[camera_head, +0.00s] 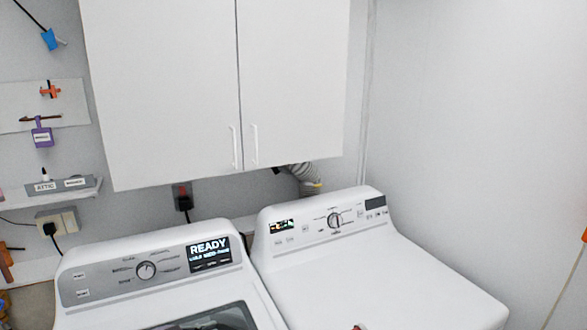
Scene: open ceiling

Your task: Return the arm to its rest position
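Neither of my grippers shows clearly in the head view, and no arm can be made out. A tiny dark reddish bit at the bottom edge, in front of the dryer, is too small to identify.
A closed white wall cabinet (165,90) with two doors hangs above the machines. A shelf (60,190) and small hung items are on the left wall. A grey ribbed hose (303,175) runs behind the dryer. A plain wall (480,120) bounds the right.

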